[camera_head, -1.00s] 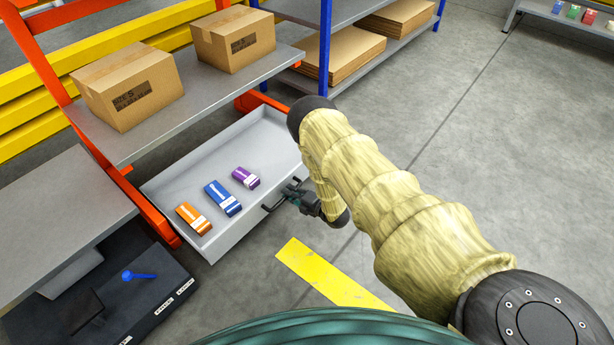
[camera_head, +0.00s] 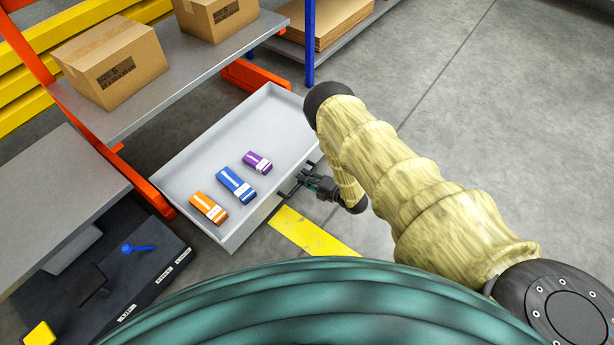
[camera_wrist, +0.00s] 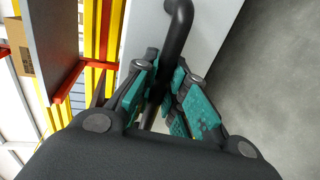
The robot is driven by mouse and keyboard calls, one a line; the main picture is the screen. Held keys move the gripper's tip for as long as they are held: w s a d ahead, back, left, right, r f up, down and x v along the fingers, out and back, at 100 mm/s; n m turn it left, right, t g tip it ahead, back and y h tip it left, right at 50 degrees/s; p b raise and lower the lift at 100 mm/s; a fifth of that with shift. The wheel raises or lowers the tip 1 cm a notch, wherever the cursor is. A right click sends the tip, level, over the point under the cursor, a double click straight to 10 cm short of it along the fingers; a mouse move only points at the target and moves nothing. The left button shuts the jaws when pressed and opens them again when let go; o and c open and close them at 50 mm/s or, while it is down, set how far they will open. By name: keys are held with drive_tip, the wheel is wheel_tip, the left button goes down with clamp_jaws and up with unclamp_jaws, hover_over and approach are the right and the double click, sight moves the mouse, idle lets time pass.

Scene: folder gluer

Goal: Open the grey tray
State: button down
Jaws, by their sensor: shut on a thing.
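The grey tray (camera_head: 190,165) is a shallow drawer under the grey shelf and stands pulled well out. An orange box (camera_head: 208,208), a blue box (camera_head: 236,185) and a purple box (camera_head: 257,163) lie inside it. Its dark bar handle (camera_head: 290,190) is on the front face. My gripper (camera_head: 308,181) is at the front of the tray, shut on the handle. In the wrist view the teal-padded fingers (camera_wrist: 165,95) close around the black handle (camera_wrist: 178,25). The fingers hide part of the handle.
Cardboard boxes (camera_head: 112,62) stand on the grey shelf (camera_head: 180,80) above the tray, held by an orange frame (camera_head: 150,195). A dark bench (camera_head: 125,270) with a blue item is at left. Open floor lies to the right, with a yellow stripe (camera_head: 310,235).

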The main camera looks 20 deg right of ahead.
drive_tip(key=shift+d, duration=0.1)
drive_tip(key=c, duration=1.5)
unclamp_jaws()
drive_tip(key=shift+o, duration=0.2)
drive_tip(key=shift+s, duration=0.15)
drive_tip(key=v, duration=1.2)
